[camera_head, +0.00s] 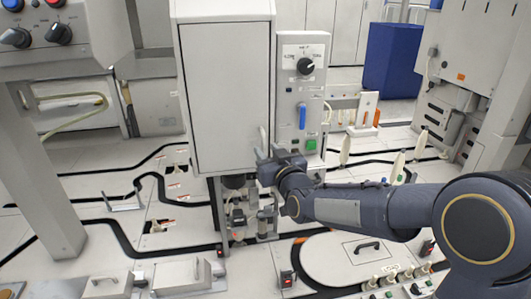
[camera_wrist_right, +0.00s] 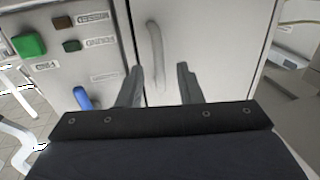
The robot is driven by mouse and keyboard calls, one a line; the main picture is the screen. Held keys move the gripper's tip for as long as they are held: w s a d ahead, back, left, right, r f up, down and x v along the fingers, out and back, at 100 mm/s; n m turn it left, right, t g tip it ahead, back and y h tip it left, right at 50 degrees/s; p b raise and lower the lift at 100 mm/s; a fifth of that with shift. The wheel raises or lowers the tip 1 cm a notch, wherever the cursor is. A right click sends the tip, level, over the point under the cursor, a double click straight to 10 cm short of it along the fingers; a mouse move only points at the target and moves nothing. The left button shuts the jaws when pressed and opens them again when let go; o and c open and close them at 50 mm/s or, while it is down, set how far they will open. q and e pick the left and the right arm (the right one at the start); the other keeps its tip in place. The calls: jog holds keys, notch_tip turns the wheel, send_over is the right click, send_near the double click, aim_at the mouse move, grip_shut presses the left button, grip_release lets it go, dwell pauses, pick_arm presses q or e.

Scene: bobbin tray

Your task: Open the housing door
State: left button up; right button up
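The housing is a tall pale box, and its closed door (camera_head: 228,95) faces me in the head view. The door also fills the middle of the right wrist view (camera_wrist_right: 220,45). A slim curved door handle (camera_head: 263,138) stands near the door's right edge; in the right wrist view the handle (camera_wrist_right: 154,42) runs up from between the fingertips. My right gripper (camera_head: 264,158) is at the door's lower right, by the handle. In the right wrist view its two fingers (camera_wrist_right: 159,74) are spread, with gaps beside the handle. My left gripper is not in view.
A control panel (camera_head: 313,75) with a black knob, blue lever and green button (camera_head: 311,145) adjoins the housing's right side. Below the door are small fittings (camera_head: 240,215). A grey post (camera_head: 45,165) stands at left. A blue bin (camera_head: 392,58) stands at the back.

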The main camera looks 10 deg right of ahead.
jog(key=shift+w+a, duration=0.1)
jog(key=shift+w, duration=0.75)
grip_shut()
